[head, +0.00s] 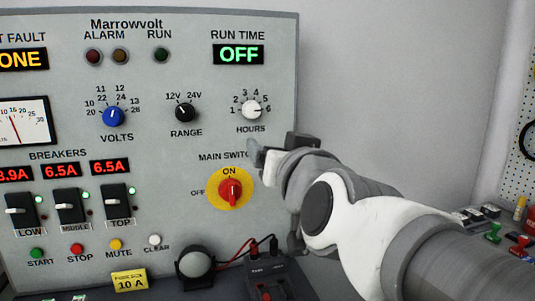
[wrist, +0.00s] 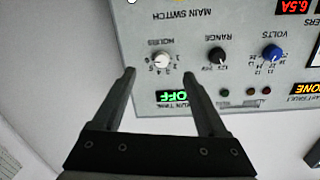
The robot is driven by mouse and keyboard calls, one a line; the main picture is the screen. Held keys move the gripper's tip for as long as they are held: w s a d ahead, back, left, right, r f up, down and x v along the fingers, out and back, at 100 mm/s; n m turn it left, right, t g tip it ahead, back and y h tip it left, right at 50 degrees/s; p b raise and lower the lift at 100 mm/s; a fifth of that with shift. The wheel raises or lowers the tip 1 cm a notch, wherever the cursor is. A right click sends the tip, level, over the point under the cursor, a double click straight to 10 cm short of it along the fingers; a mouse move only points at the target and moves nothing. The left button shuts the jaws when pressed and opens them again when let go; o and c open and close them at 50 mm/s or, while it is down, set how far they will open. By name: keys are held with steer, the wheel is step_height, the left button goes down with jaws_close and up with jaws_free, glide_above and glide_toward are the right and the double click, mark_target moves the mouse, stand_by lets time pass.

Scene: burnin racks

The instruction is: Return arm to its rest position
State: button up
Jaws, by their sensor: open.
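My arm (head: 360,215) reaches in from the lower right in the head view. My gripper (head: 258,152) is in front of the grey Marrowvolt panel (head: 200,65), below the white HOURS knob (head: 251,110) and to the upper right of the red main switch (head: 230,188). In the wrist view the panel appears upside down. There my gripper (wrist: 158,74) has its two fingers spread apart with nothing between them. The HOURS knob (wrist: 161,60) shows beyond the gap. I cannot tell the exact distance from fingertips to panel.
A black tester (head: 270,278) with red and black leads and a round grey-topped device (head: 195,264) stand below the panel. Coloured small items (head: 494,232) lie at right near a pegboard (head: 522,140). Bare wall (head: 400,80) is right of the panel.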

steer(key=s+d+f+g+h, duration=0.2)
steer(key=s+d+f+g, duration=0.5)
steer(key=f, duration=0.5)
steer(key=s+d+f+g+h, duration=0.2)
steer(key=s+d+f+g, duration=0.2)
steer(key=s+d+f, duration=0.5)
steer(key=a+r+p, duration=0.3)
steer(key=r+p, duration=0.9)
steer(key=p, duration=0.3)
steer(key=shift+a+r, duration=0.15)
steer(key=shift+r, duration=0.15)
steer(key=shift+c, duration=0.3)
steer(key=c, duration=0.4)
steer(key=shift+o, duration=0.2)
steer(key=shift+a, duration=0.2)
